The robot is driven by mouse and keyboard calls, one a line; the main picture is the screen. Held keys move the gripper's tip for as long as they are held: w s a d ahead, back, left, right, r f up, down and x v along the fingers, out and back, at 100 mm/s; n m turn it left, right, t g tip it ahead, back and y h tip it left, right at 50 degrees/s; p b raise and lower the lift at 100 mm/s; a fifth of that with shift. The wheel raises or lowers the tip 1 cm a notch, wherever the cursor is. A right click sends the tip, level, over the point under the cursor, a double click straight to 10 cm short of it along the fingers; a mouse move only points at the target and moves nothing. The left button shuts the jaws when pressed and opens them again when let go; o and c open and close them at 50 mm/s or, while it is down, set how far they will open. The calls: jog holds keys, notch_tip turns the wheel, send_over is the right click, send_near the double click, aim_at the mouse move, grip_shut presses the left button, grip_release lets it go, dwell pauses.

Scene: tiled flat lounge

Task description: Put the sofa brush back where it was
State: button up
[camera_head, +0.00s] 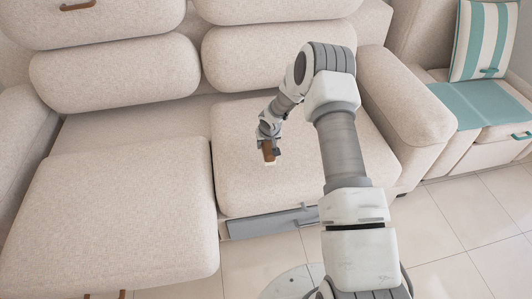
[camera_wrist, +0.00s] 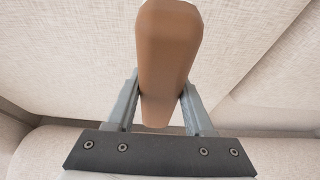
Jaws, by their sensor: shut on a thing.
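The sofa brush (camera_head: 268,151) has a brown handle and a pale lower part in the head view. My gripper (camera_head: 269,147) is shut on it, over the right seat cushion (camera_head: 300,185) of the beige sofa. In the wrist view the brown handle of the brush (camera_wrist: 168,60) stands between the two grey fingers of my gripper (camera_wrist: 160,105), which press on both its sides. The bristle end is not seen in the wrist view. I cannot tell whether the brush touches the cushion.
The left seat (camera_head: 110,220) juts forward. A sofa armrest (camera_head: 405,105) stands right of my arm. Further right is a seat with a teal cloth (camera_head: 482,103) and a striped cushion (camera_head: 482,40). A grey panel (camera_head: 270,222) shows below the right seat. Tiled floor (camera_head: 455,220) is clear at the right.

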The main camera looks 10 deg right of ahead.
jog(key=shift+w+f+b, duration=0.1)
jog(key=shift+f+b, duration=0.7)
jog(key=shift+f, duration=1.2)
jog(key=shift+f, duration=0.2)
jog(key=o, duration=1.2)
jog(key=shift+r, duration=0.15)
